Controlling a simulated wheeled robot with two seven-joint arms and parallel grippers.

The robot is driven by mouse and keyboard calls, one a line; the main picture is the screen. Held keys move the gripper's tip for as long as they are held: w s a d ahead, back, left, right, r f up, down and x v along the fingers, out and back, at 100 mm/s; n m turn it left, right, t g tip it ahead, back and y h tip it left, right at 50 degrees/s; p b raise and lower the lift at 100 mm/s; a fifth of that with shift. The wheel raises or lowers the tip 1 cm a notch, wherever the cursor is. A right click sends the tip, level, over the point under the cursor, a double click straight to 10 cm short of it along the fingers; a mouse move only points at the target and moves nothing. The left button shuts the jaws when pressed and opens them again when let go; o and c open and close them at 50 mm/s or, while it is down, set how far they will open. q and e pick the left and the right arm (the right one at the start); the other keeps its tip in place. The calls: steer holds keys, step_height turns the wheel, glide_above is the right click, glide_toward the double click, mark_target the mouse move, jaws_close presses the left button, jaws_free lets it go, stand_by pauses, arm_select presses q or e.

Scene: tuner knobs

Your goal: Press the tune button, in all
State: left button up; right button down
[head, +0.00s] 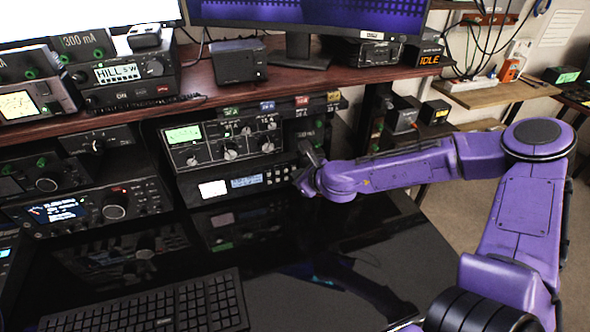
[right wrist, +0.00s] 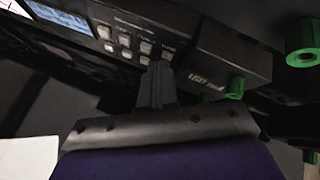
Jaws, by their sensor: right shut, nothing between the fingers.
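The tuner (head: 215,200) is a dark box with a lit display and small buttons, low on the equipment stack. In the right wrist view its front panel shows a blue display (right wrist: 62,15) and two rows of pale buttons (right wrist: 124,40). My right gripper (head: 304,160) is at the tuner's right end. In the right wrist view its shut fingers (right wrist: 158,72) are empty, and their tips are at the panel's right end, beside the last buttons. They may cover a button there. The button lettering is too blurred to read, and contact cannot be told. My left gripper is out of view.
A grey unit with knobs (head: 223,147) sits on top of the tuner. A black box with green knobs (right wrist: 232,62) adjoins the panel's right end. A keyboard (head: 150,308) lies at front left; the glossy black desk (head: 330,255) is clear before the tuner.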

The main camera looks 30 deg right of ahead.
steer(key=shift+s+a+r, duration=0.1)
steer(key=shift+s, duration=0.3)
steer(key=shift+s+a+p, duration=0.1)
steer(key=shift+s+p, duration=0.2)
steer(key=shift+s, duration=0.05)
steer(key=s+p, duration=0.1)
steer(key=s, duration=0.1)
steer(key=s+a+p, duration=0.1)
steer(key=s, duration=0.1)
steer(key=shift+r+p, duration=0.1)
steer(key=shift+p, duration=0.2)
steer(key=shift+s+a+f, duration=0.1)
steer(key=shift+s+f, duration=0.1)
steer(key=shift+s, duration=0.25)
